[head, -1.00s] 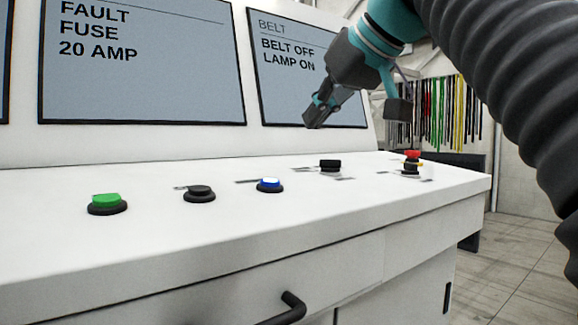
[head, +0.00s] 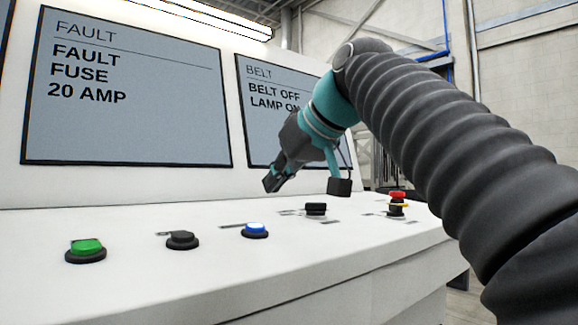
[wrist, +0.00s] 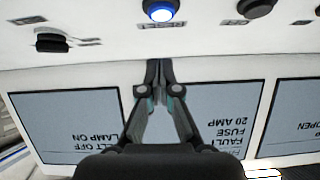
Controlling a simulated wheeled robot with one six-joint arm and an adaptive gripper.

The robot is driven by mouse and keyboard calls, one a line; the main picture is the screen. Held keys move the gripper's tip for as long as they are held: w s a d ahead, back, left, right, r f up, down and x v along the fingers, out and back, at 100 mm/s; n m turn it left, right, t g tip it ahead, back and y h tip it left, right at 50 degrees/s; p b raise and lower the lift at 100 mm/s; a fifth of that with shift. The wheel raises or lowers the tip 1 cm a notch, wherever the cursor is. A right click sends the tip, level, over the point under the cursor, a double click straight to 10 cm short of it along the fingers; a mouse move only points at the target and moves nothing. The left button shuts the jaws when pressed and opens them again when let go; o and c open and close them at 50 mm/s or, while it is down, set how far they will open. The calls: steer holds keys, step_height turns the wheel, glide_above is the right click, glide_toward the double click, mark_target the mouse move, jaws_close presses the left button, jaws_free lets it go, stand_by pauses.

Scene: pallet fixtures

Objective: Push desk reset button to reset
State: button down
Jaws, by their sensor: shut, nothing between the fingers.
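The blue lit button (head: 255,230) stands in a dark ring on the white sloped desk (head: 330,262). It also shows in the wrist view (wrist: 160,10) at the top edge, with an upside-down label beside it that seems to read RESET. My gripper (head: 271,183) is shut and empty, pointing down above and just behind the blue button, apart from it. In the wrist view my closed fingers (wrist: 158,72) point toward the blue button, with a gap between.
A green button (head: 86,248) and a black button (head: 182,240) are left of the blue one. A black selector switch (head: 316,209) and a red-topped button (head: 397,196) are to the right. Screens (head: 130,90) rise behind the desk.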

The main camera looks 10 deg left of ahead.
mark_target(262, 228)
steer(key=x, duration=0.3)
steer(key=shift+a+f, duration=0.2)
step_height(262, 228, down, 3)
steer(key=shift+w+a+r+b, duration=0.15)
steer(key=shift+r+b, duration=0.1)
steer(key=shift+b, duration=0.55)
steer(key=shift+a+f, duration=0.1)
steer(key=shift+f, duration=0.6)
steer(key=shift+w, duration=0.1)
steer(key=shift+f+b, duration=0.75)
steer(key=shift+f, duration=0.4)
steer(key=r+p, duration=0.2)
steer(key=r, duration=0.1)
steer(key=r+p, duration=0.1)
steer(key=r, duration=0.1)
steer(key=shift+d, duration=0.35)
steer(key=v, duration=1)
steer(key=shift+s+r, duration=0.2)
steer(key=shift+s, duration=0.1)
